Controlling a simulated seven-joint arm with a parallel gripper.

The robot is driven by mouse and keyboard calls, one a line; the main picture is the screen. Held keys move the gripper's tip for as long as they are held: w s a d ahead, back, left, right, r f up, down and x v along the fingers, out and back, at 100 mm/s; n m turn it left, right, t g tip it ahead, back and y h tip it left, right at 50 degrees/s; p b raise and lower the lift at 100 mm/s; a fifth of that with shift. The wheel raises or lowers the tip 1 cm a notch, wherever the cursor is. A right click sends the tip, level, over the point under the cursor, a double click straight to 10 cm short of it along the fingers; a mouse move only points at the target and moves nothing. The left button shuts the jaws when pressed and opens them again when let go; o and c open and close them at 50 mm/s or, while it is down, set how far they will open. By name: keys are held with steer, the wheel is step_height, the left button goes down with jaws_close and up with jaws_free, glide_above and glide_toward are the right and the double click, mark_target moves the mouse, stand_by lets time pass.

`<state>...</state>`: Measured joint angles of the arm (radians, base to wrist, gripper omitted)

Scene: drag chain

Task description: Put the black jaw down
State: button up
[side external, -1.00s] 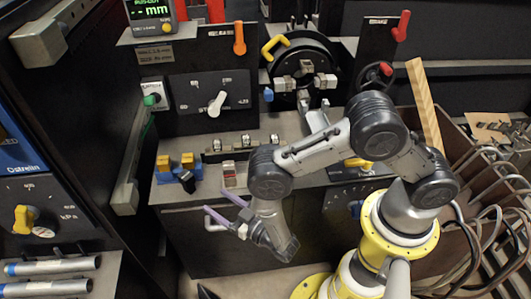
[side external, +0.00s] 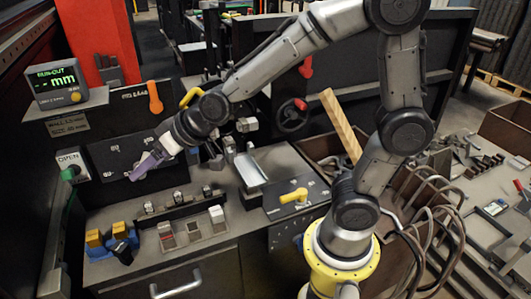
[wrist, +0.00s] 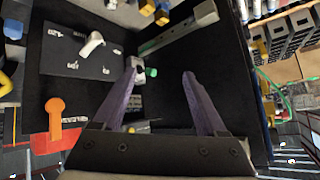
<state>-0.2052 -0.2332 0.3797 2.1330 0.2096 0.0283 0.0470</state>
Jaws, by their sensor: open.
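My gripper (side external: 146,168) is open, its purple fingers in front of the dark panel with the white lever, above the bench. In the wrist view the two purple fingers (wrist: 161,72) stand apart with nothing between them. A small black piece (side external: 124,256) rests against the blue block (side external: 122,234) with yellow tops at the bench's front left. It may be the black jaw, but I cannot be sure.
A readout box (side external: 66,84) shows "RUN-OUT -- mm". An orange lever (side external: 154,97) is above the panel. A yellow handle (side external: 293,195) and a grey trough (side external: 250,170) lie right of the row. A dark rail with small metal clamps (side external: 180,205) runs behind the blocks. A wooden bar (side external: 341,126) leans at right.

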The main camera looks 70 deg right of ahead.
steer(key=s+d+r, duration=0.1)
steer(key=s+d, duration=0.1)
steer(key=s, duration=0.3)
steer(key=s+d+r+g, duration=0.1)
steer(key=s+d+r, duration=0.1)
steer(key=s, duration=0.3)
steer(key=shift+s+d+r+n+g+h, duration=0.2)
steer(key=shift+s+r+n+g+h, duration=0.05)
steer(key=shift+r+n+g+h, duration=0.05)
steer(key=shift+o, duration=0.4)
steer(key=s+d+g+h, duration=0.1)
steer(key=s+d, duration=0.3)
steer(key=s, duration=1)
steer(key=shift+d+f+g, duration=0.15)
steer(key=shift+f+g, duration=0.25)
steer(key=shift+g, duration=0.2)
steer(key=shift+w, duration=0.15)
